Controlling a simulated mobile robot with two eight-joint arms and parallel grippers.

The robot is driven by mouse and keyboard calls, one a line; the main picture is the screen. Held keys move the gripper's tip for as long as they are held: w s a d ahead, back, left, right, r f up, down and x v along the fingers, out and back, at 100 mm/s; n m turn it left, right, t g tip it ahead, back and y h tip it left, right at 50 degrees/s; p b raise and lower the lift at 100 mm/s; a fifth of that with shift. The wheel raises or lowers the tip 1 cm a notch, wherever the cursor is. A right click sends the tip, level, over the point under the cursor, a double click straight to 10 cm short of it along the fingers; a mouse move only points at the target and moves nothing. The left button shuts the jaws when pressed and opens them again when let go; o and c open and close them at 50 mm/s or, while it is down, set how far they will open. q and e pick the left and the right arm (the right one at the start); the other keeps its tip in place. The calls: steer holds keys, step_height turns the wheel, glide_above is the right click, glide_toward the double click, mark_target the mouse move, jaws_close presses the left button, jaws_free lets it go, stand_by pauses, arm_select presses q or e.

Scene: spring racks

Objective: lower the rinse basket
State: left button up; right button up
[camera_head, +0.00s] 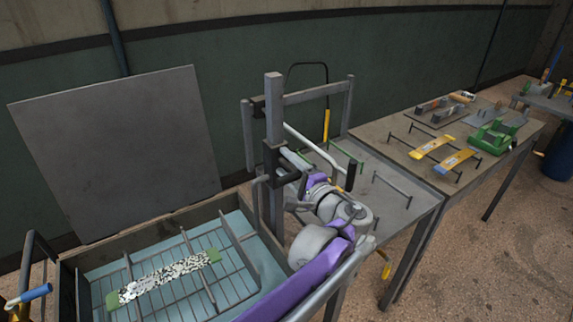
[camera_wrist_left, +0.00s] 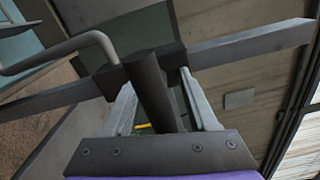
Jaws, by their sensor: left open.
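The wire rinse basket (camera_head: 181,293) is in the open tank (camera_head: 72,283) at lower left. A speckled strip with green ends (camera_head: 165,277) lies across it. I cannot tell how deep the basket sits. A bent grey tube (camera_head: 257,198) runs from the basket side to a dark carriage (camera_head: 272,155) on the upright post (camera_head: 274,110). My left gripper (camera_head: 294,160) is at this carriage, partly hidden by its own wrist. In the left wrist view, a dark round grip (camera_wrist_left: 153,92) stands between the open fingers (camera_wrist_left: 160,108), with gaps on both sides. My right gripper is out of view.
A large grey panel (camera_head: 118,150) stands behind the tank. A pale rod and black handle (camera_head: 351,176) sit close to my left wrist. To the right, a bench (camera_head: 392,140) holds yellow pieces, thin stands and a green device (camera_head: 492,135).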

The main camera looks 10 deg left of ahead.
arm_select(q)
jaws_close()
stand_by(1.4)
